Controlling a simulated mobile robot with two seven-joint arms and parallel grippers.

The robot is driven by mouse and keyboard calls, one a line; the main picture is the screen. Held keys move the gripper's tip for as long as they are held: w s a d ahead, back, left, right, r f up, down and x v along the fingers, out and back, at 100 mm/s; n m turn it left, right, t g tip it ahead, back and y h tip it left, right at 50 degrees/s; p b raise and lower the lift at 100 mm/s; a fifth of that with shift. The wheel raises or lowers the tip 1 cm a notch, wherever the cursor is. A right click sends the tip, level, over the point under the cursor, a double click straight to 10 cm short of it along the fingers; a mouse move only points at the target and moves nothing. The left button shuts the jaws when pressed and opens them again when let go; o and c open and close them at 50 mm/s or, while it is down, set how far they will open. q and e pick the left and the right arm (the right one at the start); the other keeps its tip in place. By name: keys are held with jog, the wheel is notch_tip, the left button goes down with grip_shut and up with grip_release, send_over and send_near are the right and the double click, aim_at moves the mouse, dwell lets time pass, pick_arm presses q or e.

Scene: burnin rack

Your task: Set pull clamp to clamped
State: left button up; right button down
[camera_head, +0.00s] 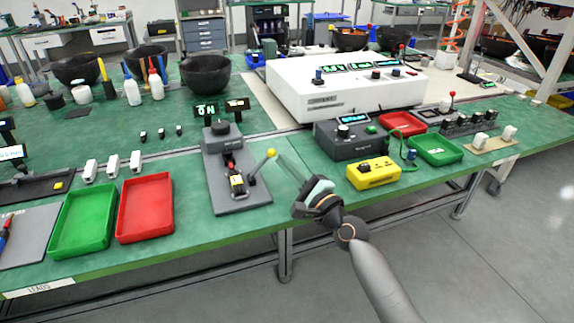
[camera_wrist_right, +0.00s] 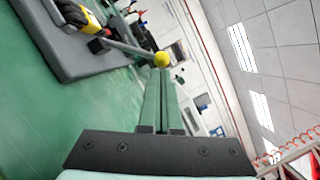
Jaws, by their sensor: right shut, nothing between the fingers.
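The pull clamp (camera_head: 232,178) stands on a grey base plate on the green bench, left of my right gripper. Its lever ends in a yellow ball knob (camera_head: 271,153) and leans up and to the right. My right gripper (camera_head: 290,167) is shut and empty, its fingers pointing up and left towards the knob. In the right wrist view the yellow knob (camera_wrist_right: 161,59) appears just beyond the closed fingertips (camera_wrist_right: 160,75); I cannot tell whether they touch. The lever and part of the clamp (camera_wrist_right: 84,20) show at upper left there. My left gripper is not in view.
A green tray (camera_head: 54,246) and a red tray (camera_head: 121,232) lie left of the clamp. A dark grey instrument (camera_head: 330,151) and a yellow box (camera_head: 366,183) stand to the right. A large white unit (camera_head: 290,107) is behind. Bench surface beside the clamp is clear.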

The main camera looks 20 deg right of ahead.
jog(key=shift+r+n+p, duration=0.25)
jog(key=shift+n+p, duration=0.15)
jog(key=shift+p, duration=0.05)
jog(key=shift+a, duration=0.1)
jog(key=shift+r+p, duration=0.1)
jog(key=shift+p, duration=0.2)
